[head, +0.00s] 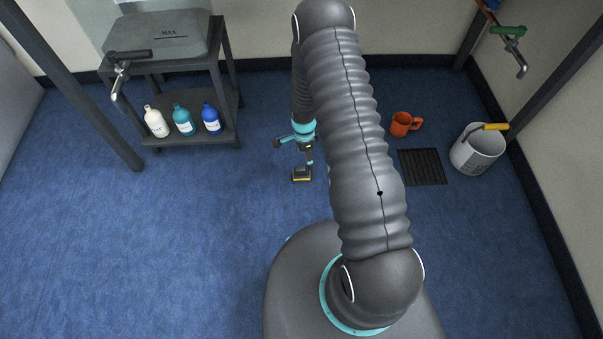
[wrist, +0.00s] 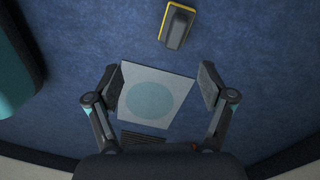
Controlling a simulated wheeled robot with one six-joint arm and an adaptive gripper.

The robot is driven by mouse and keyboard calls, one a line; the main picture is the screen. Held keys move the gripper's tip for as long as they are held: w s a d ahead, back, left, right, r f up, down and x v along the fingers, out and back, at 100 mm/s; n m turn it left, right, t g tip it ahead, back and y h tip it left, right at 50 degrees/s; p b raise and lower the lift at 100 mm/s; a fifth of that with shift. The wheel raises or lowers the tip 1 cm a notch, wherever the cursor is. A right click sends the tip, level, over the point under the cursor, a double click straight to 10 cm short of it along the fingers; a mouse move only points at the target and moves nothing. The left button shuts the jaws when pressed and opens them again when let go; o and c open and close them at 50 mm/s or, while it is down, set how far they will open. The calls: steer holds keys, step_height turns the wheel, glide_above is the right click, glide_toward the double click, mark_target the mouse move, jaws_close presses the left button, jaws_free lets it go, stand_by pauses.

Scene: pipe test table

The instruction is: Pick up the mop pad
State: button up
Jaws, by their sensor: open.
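The flat pale grey square with a teal disc, which I take for the mop pad (wrist: 180,76), shows in the wrist view between the two fingers of my gripper (wrist: 160,82). The fingers stand apart on either side of it, with a visible gap at the right. I cannot tell how far the square is below the fingertips. In the head view my gripper (head: 308,158) hangs over the blue floor. The square does not show there and may be hidden behind my arm.
A dark block with a yellow edge (head: 301,174) lies near my gripper; it also shows in the wrist view (wrist: 176,29). An orange mug (head: 402,124), a floor grate (head: 422,166) and a bucket (head: 477,151) stand right. A shelf with bottles (head: 183,121) is left.

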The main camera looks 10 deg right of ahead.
mark_target(302, 173)
steer(key=f+m, duration=0.1)
steer(key=f, duration=0.1)
steer(key=w+f+m, duration=0.1)
steer(key=f, duration=0.2)
steer(key=w+f+m, duration=0.1)
steer(key=f, duration=0.2)
steer(key=shift+f+m+t, duration=0.25)
steer(key=shift+m+t, duration=0.05)
steer(key=shift+t, duration=0.1)
steer(key=shift+s+a+f, duration=0.1)
steer(key=shift+a+f, duration=0.05)
steer(key=shift+f, duration=1.15)
steer(key=shift+s+a+f, duration=0.1)
steer(key=shift+f, duration=1.2)
steer(key=c, duration=1.2)
steer(key=shift+c, duration=0.2)
steer(key=shift+r, duration=0.15)
